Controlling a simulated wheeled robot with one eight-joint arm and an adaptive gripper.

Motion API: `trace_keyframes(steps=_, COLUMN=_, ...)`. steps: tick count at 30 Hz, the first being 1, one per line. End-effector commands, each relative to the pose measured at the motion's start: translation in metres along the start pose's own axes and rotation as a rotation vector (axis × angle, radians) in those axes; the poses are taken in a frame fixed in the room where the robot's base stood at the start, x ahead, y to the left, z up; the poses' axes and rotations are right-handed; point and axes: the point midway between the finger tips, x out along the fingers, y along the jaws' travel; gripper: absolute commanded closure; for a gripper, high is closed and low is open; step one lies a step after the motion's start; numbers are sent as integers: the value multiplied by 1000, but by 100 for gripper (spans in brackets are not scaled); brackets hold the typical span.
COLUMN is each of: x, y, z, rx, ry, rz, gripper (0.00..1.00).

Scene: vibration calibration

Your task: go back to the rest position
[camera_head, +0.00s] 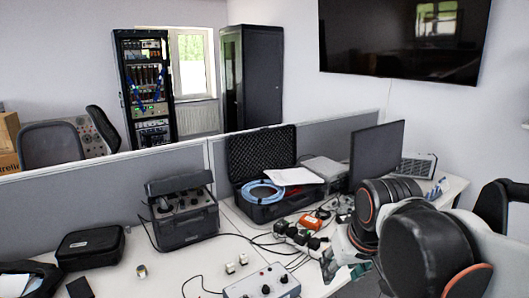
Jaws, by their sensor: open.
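My arm fills the lower right of the head view, with its dark rounded links folded in front of the desk. My gripper (343,272) shows at the lower end of the arm, over the right part of the desk near its front edge. It is open, and I see nothing held between its fingers. Part of it is hidden behind my own arm links.
The white desk (190,262) holds a control box (262,284), a dark instrument (185,212), a black case (90,247) and an open case (262,170) with blue cable. Loose cables and plugs lie left of my gripper. A monitor (377,152) stands behind my arm.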

Motion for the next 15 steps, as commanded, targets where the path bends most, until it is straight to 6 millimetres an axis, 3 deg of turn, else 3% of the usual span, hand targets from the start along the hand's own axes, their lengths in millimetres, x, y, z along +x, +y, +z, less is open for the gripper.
trace_keyframes(steps=1, x=-5, y=5, z=15, rx=12, ry=21, rz=5, gripper=59)
trace_keyframes(steps=9, x=-19, y=22, z=74, rx=64, ry=129, rz=31, gripper=59)
trace_keyframes(steps=15, x=-19, y=28, z=98, rx=86, ry=178, rz=43, gripper=59)
